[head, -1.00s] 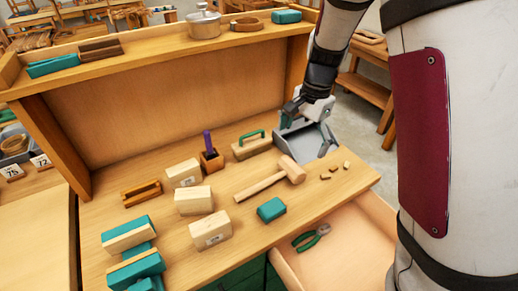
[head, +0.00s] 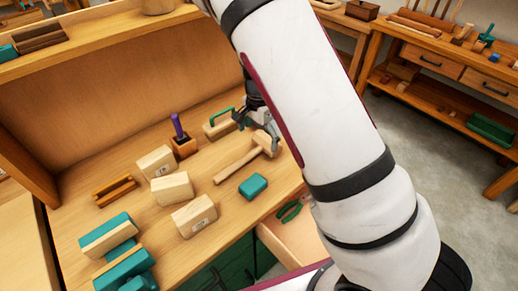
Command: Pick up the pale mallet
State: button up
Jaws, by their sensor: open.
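The pale mallet (head: 238,163) lies on the bench top, its handle pointing to the lower left and its head (head: 265,144) at the upper right. My gripper (head: 262,124) is just above and behind the mallet's head, partly hidden by my own arm. Its jaws are open and hold nothing that I can see. I cannot tell whether a finger touches the mallet's head.
A teal block (head: 253,186) lies in front of the mallet. A green-handled float (head: 220,124) lies behind it. A purple-handled tool stands in a small wooden holder (head: 184,146). Pale blocks (head: 194,214) are to the left. An open drawer (head: 290,240) holds green-handled pliers (head: 289,209).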

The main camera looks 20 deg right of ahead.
aim_at(259, 147)
jog(key=shift+w+d+f+p, duration=0.1)
jog(key=shift+w+f+p, duration=0.1)
jog(key=shift+f, duration=1.1)
jog(key=shift+w+d+f+p, duration=0.1)
jog(key=shift+w+f+p, duration=0.05)
jog(key=shift+f, duration=1.15)
jog(key=c, duration=2.2)
jog(key=shift+c, duration=0.2)
